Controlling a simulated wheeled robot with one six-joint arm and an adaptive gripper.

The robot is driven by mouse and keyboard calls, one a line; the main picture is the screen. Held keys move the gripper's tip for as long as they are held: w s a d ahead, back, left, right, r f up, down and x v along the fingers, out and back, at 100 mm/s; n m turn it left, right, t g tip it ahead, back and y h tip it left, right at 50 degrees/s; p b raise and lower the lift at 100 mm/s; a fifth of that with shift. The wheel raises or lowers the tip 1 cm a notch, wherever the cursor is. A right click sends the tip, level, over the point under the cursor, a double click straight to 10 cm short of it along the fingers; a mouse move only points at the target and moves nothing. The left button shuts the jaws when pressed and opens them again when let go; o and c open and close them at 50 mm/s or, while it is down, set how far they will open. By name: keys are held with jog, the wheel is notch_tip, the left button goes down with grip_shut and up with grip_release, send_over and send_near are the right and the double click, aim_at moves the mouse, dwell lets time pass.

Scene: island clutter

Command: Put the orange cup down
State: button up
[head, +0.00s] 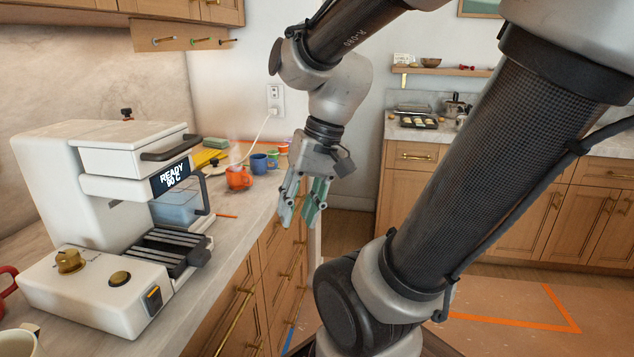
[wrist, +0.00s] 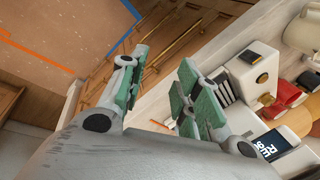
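The orange cup (head: 238,178) stands upright on the counter beyond the coffee machine, with faint steam above it. My gripper (head: 302,212) is to the right of the cup and apart from it, out past the counter's edge, with its fingers pointing down. In the wrist view my gripper (wrist: 163,68) has its two green-padded fingers spread, with nothing between them. I cannot make out the orange cup for certain in the wrist view.
The white coffee machine (head: 110,185) fills the near counter, its display reading READY. A blue cup (head: 259,163) and other small cups stand close behind the orange cup. An orange stick (head: 228,216) lies in front of it. Wooden drawers (head: 255,285) with brass handles line the counter's side.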

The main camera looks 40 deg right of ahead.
jog(key=d+r+n+t+h, duration=0.1)
jog(key=d+r+n+h, duration=0.1)
jog(key=d+r+n+t+h, duration=0.1)
jog(key=d+r, duration=0.1)
jog(key=shift+s+r+n+t, duration=0.1)
jog(key=shift+s+n+t, duration=0.2)
jog(key=shift+n, duration=0.1)
